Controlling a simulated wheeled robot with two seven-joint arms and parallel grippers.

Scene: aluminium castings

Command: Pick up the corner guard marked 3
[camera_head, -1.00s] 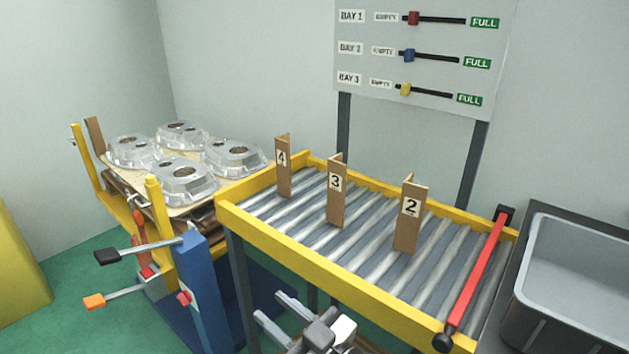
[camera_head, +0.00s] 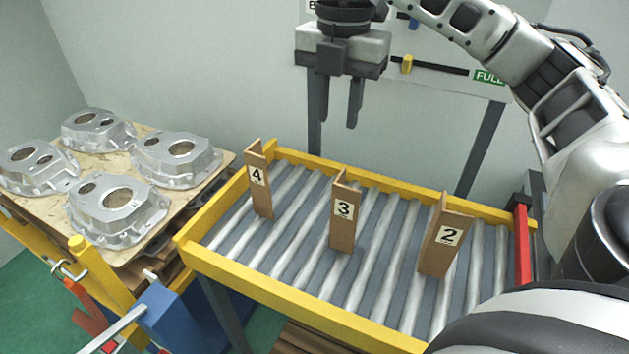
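The corner guard marked 3 (camera_head: 342,222) is a brown upright angle piece with a white number label. It stands on the roller conveyor (camera_head: 290,294) between the corner guard marked 4 (camera_head: 260,190) on its left and the corner guard marked 2 (camera_head: 442,245) on its right. My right gripper (camera_head: 340,124) hangs fingers-down above the conveyor's far edge, higher than the top of guard 3 in the picture. Its two fingers are apart with nothing between them. My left gripper is out of view.
Several aluminium castings (camera_head: 117,205) lie on a wooden board at the left, beside yellow posts (camera_head: 100,275). A bay board with sliders (camera_head: 440,68) stands behind the conveyor. A red bar (camera_head: 522,245) crosses the conveyor's right end. Guards 2 and 4 flank guard 3 with bare rollers between.

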